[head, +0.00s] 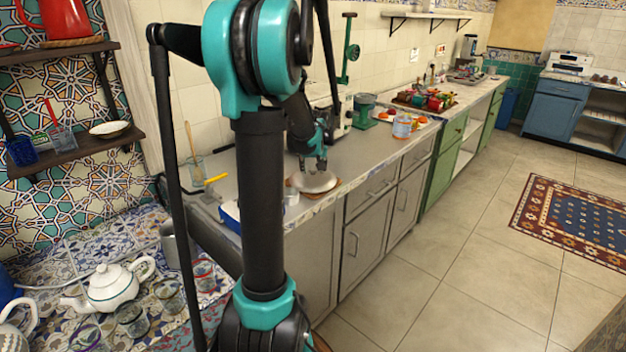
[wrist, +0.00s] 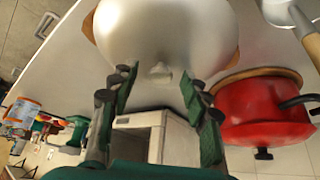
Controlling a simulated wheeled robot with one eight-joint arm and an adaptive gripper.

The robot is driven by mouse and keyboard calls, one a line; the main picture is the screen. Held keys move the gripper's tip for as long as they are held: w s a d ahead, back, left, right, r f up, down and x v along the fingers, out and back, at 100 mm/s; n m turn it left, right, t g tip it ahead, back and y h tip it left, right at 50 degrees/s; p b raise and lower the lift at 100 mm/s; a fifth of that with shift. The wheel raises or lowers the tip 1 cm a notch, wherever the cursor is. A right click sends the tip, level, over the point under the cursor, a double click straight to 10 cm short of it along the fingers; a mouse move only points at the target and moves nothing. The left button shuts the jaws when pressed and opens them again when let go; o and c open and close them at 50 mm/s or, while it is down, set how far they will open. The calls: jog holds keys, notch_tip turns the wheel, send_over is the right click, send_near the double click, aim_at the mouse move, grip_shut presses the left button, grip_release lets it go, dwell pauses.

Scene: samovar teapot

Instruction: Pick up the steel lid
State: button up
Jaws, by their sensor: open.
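The steel lid (head: 314,182) is a pale grey dome lying on a round wooden board (head: 335,187) on the counter. In the wrist view the lid (wrist: 165,35) fills the top middle, with its small knob (wrist: 158,73) at its lower edge. My gripper (wrist: 157,83) is open, its two green fingers apart to the left and right of the knob. The fingers show no clear contact with it. In the head view my gripper (head: 314,163) is just above the lid, and my arm covers part of the counter.
A red pot (wrist: 262,108) stands to the right in the wrist view, close to my right finger. A white pan (wrist: 290,12) is above it. In the head view, a labelled can (head: 402,127) stands further along the counter. A white teapot (head: 112,288) sits at lower left.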

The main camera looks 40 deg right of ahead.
jog(key=shift+c, duration=0.6)
grip_shut()
